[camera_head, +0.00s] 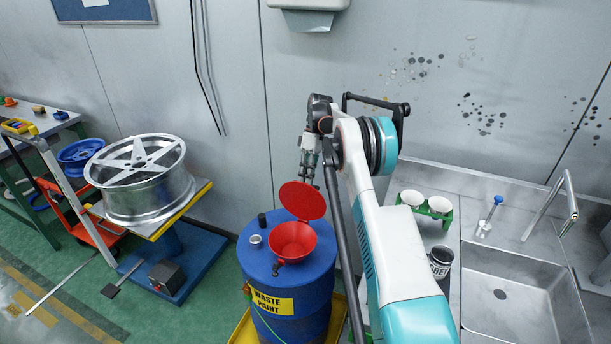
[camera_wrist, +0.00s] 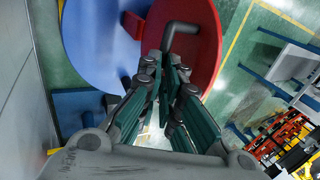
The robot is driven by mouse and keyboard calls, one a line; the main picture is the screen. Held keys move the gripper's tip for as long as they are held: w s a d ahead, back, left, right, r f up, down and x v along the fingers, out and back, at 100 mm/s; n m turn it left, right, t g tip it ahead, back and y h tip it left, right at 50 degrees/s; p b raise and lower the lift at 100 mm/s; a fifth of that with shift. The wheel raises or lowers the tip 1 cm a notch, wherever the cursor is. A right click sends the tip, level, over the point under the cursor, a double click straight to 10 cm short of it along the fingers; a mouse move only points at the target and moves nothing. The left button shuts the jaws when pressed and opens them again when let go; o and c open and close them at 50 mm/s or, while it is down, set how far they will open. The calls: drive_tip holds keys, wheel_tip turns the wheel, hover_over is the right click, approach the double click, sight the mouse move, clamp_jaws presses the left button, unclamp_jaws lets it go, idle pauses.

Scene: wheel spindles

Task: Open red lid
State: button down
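The red lid (camera_head: 303,200) stands raised, tilted up behind the red funnel (camera_head: 292,241) on top of the blue waste paint drum (camera_head: 285,292). My gripper (camera_head: 308,181) is just behind and above the lid, whose edge hides its fingertips in the head view. In the wrist view, the red lid (camera_wrist: 205,50) lies beyond the fingers, and its dark bent handle (camera_wrist: 182,27) runs down to the fingertips of my gripper (camera_wrist: 165,68). The fingertips are close together at the handle's end. I cannot tell whether they clamp it.
The drum stands in a yellow tray (camera_head: 244,331) on the floor. A wheel rim (camera_head: 140,180) sits on a stand to the left. A sink (camera_head: 520,300) and a green cup holder (camera_head: 428,213) are on the right. The grey wall is close behind the drum.

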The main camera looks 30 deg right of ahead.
drive_tip(key=shift+s+d+f, duration=0.1)
drive_tip(key=shift+d+f, duration=0.05)
drive_tip(key=shift+f, duration=0.4)
drive_tip(key=shift+d+f, duration=0.15)
drive_tip(key=shift+f, duration=0.35)
drive_tip(key=c, duration=2.1)
unclamp_jaws()
drive_tip(key=o, duration=0.4)
drive_tip(key=shift+d+f, duration=0.15)
drive_tip(key=shift+f, duration=0.05)
drive_tip(key=v, duration=0.7)
drive_tip(key=shift+w+r, duration=0.4)
